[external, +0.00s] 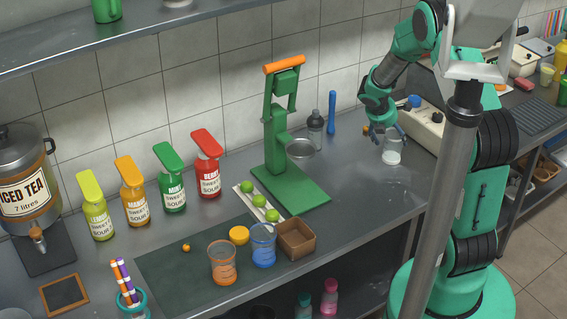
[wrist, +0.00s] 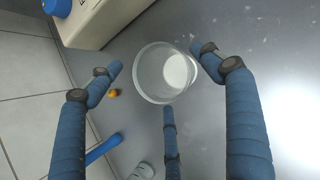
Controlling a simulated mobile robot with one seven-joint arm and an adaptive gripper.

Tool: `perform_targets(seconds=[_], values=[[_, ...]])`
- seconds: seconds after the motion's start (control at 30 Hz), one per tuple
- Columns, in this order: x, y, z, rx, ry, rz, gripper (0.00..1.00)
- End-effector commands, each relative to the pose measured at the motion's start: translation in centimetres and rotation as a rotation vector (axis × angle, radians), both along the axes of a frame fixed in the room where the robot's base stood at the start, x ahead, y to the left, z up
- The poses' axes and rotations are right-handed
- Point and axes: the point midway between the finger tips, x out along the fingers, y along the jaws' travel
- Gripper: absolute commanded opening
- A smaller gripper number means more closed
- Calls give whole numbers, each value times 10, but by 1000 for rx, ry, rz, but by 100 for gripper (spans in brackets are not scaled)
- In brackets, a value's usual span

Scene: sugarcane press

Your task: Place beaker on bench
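A clear glass beaker (external: 392,152) with white at its bottom stands upright on the grey metal bench (external: 345,192), toward the right end, under my gripper. My gripper (external: 388,134) is open, its blue fingers pointing down around the beaker. In the wrist view the beaker (wrist: 147,82) lies between the three fingers of my gripper (wrist: 157,70). The left finger is clearly apart from the glass. The right and lower fingertips are close to the rim; I cannot tell whether they touch it.
A cream machine with a blue knob (external: 413,102) stands close behind the beaker. A small orange item (wrist: 114,93) lies beside it. The green press (external: 282,150), a shaker bottle (external: 315,130) and a blue stick (external: 332,113) stand to the left. Bench space in front is clear.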

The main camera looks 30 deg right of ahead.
Motion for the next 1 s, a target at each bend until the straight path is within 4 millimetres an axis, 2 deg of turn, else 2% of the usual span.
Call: perform_targets(seconds=[0.27,0.47,1.0], values=[[0,0,2,0,-1,1,79],[-1,7,15,-1,-2,0,79],[-13,50,84,0,-2,0,79]])
